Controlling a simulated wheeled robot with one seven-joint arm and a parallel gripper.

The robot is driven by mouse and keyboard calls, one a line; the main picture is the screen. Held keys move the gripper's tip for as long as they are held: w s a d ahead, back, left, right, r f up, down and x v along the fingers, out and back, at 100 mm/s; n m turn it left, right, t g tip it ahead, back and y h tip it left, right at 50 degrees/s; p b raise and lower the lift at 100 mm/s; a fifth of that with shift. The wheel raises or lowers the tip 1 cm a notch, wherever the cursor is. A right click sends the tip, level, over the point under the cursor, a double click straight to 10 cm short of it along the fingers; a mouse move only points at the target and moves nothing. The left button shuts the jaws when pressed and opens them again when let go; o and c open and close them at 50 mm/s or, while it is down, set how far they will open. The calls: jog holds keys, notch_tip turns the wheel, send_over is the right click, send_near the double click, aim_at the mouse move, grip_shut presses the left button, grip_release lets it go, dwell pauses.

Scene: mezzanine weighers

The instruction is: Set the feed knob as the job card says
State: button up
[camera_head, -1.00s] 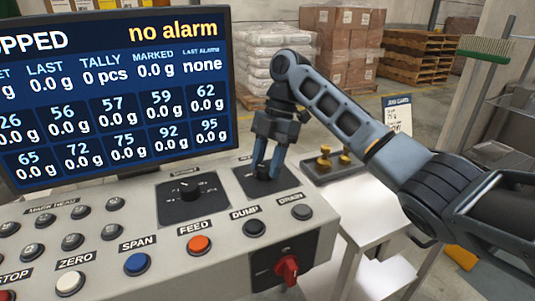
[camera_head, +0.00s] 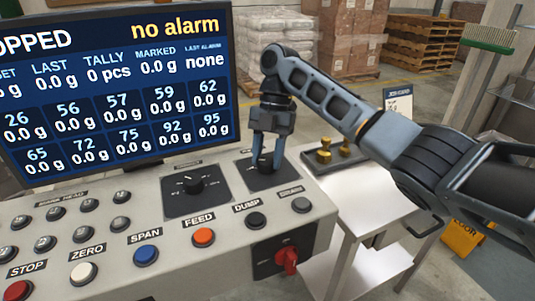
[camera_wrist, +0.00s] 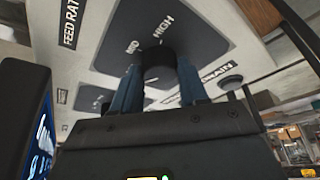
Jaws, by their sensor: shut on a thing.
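My gripper (camera_head: 263,158) is shut on the feed knob, with a finger on each side of it. The dark round feed knob (camera_wrist: 158,62) shows between the fingers in the wrist view. Its dark plate (camera_wrist: 185,30) carries the words MID and HIGH, and a FEED RATE label (camera_wrist: 70,22) lies beside the plate.
A second black dial (camera_head: 193,184) sits left of the held knob. Push buttons, including an orange FEED button (camera_head: 204,237), line the panel. A red rotary switch (camera_head: 287,258) is on the front face. The screen (camera_head: 115,90) shows no alarm. Brass weights (camera_head: 325,155) stand on the right.

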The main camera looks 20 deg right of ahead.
jog(key=o, duration=1)
jog(key=shift+o, duration=0.2)
jog(key=v, duration=0.7)
jog(key=shift+r, duration=0.4)
jog(key=shift+w, duration=0.1)
